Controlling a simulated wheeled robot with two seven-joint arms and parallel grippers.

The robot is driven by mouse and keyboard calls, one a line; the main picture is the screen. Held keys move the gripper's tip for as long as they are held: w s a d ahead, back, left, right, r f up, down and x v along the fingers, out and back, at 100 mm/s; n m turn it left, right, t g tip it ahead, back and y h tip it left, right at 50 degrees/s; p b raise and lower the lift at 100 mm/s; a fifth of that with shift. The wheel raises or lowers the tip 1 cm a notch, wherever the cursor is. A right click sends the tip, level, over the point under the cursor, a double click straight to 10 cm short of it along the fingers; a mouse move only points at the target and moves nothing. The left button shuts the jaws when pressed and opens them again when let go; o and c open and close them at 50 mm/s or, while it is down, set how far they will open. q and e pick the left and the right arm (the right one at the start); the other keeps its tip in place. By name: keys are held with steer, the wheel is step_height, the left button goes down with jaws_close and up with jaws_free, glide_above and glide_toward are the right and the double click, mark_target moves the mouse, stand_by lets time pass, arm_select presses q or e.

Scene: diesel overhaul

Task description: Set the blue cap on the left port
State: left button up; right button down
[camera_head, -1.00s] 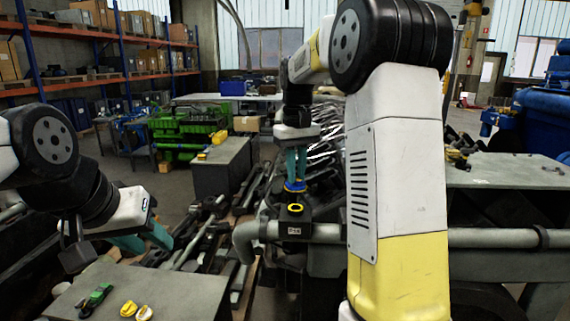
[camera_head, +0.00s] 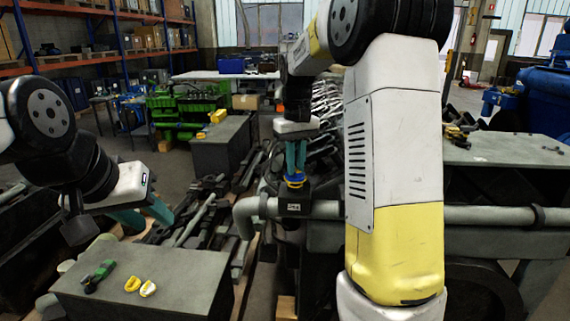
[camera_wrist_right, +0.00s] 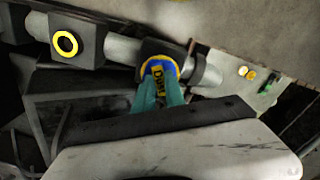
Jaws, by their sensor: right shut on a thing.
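My right gripper (camera_head: 295,168) points down over the left port, shut on the blue cap (camera_head: 295,179). In the right wrist view the cap (camera_wrist_right: 158,71) sits between the teal fingertips. The left port (camera_head: 294,203) is a dark labelled block on the grey pipe. Its yellow ring shows right at the cap's lower edge; I cannot tell whether the cap is fully seated. Another block with an open yellow-ringed port (camera_wrist_right: 65,43) shows in the right wrist view; my right arm hides it in the head view. My left gripper (camera_head: 144,214) is open and empty at the left.
A grey table (camera_head: 190,270) at the front left bears two yellow pieces (camera_head: 140,286) and a green-and-black tool (camera_head: 100,276). The grey pipe (camera_head: 490,214) runs on to the right. A grey bench (camera_head: 510,150) stands at the right. Dark metal parts crowd the floor behind.

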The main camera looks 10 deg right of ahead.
steer(key=shift+f, duration=0.5)
stand_by(0.5)
stand_by(0.4)
steer(key=c, duration=1.3)
jaws_free()
steer(key=shift+r, duration=3.9)
